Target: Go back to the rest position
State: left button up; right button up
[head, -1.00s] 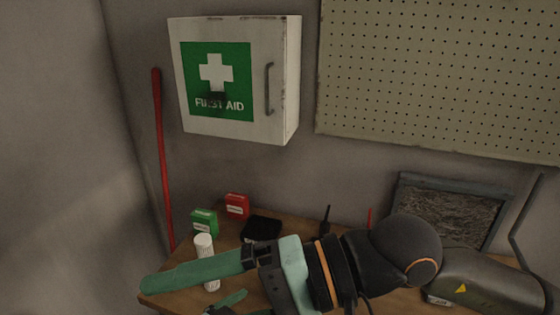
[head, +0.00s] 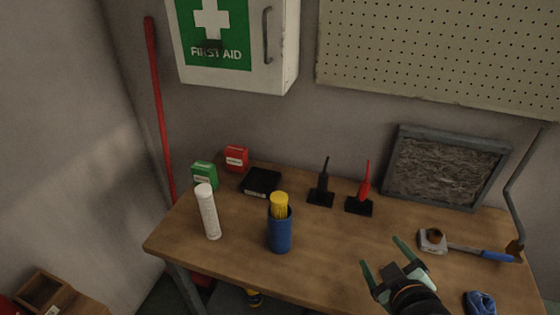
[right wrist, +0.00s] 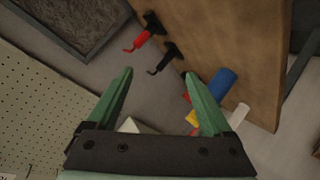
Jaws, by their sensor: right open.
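My right gripper (head: 384,255) is low over the front right part of the wooden workbench (head: 335,245) in the head view. Its two green fingers are spread, with nothing between them. The right wrist view also shows the open fingers (right wrist: 159,74), with the bench and wall tilted behind them. My left gripper is in neither view.
A white cylinder (head: 208,212) and a blue cup (head: 280,234) with yellow contents stand on the bench's left half. Black (head: 322,186) and red (head: 362,190) stands are behind. A blue-handled tool (head: 482,252) and blue cloth (head: 480,303) lie right.

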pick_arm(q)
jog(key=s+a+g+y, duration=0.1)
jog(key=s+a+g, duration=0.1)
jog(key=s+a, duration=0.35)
pick_arm(e)
jog(key=s+d+f+m+g, duration=0.1)
jog(key=s+f+m+g, duration=0.2)
jog(key=s+f+g, duration=0.35)
jog(key=s+d+f+m+g, duration=0.1)
jog(key=s+f+m+g, duration=0.2)
jog(key=s+f, duration=0.6)
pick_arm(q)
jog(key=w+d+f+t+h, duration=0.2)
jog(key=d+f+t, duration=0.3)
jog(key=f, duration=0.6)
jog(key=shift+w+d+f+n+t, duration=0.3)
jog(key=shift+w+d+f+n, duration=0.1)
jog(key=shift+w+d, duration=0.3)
pick_arm(e)
jog(key=w+a+f+t+y, duration=0.2)
jog(key=a+f+t, duration=0.3)
jog(key=f, duration=0.3)
jog(key=shift+w+f+t+y, duration=0.35)
jog(key=shift+w+t+y, duration=0.1)
jog(key=shift+t, duration=0.3)
